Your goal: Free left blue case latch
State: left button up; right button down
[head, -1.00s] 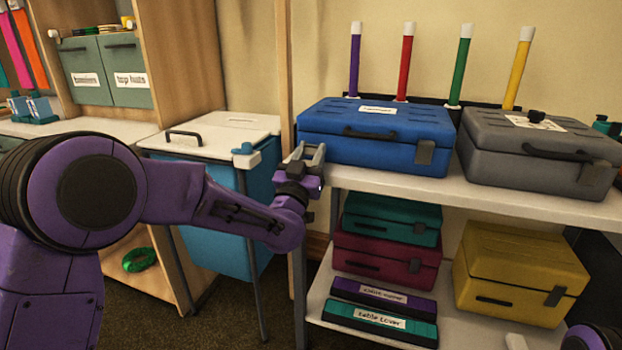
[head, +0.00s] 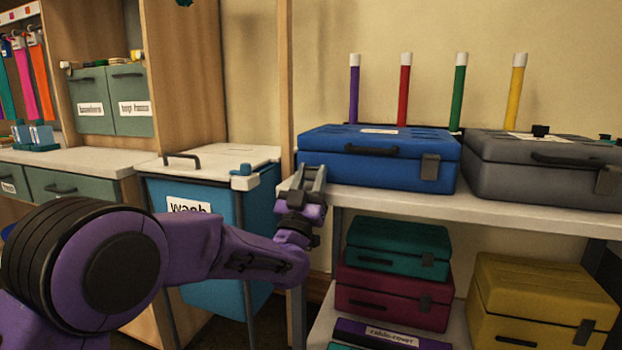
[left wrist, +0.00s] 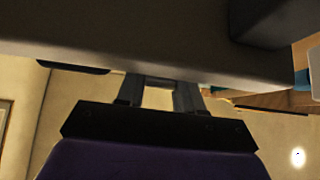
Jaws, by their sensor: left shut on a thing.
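The blue case (head: 375,155) stands closed on the white shelf top. Its dark handle and its right latch (head: 430,167) show on the front. My left gripper (head: 313,178) is at the left end of the case front, shut on the left latch, which its fingers mostly hide. The left wrist view shows the two grey fingers (left wrist: 158,92) reaching up to a pale edge, with a small grey piece between them. My right gripper is not in view.
A grey case (head: 540,165) stands to the right of the blue one. Colored tubes stand behind. Teal, crimson and yellow (head: 540,300) cases sit on the lower shelf. A blue wash bin (head: 210,240) with a white lid stands close on the left.

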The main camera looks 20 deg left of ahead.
pick_arm(q)
jog(key=o, duration=1)
jog(key=shift+f, duration=0.1)
jog(key=shift+o, duration=0.2)
jog(key=shift+s, duration=0.1)
jog(key=v, duration=1)
jog(key=shift+f, duration=0.2)
jog(key=shift+s+d, duration=0.1)
jog(key=shift+s, duration=0.05)
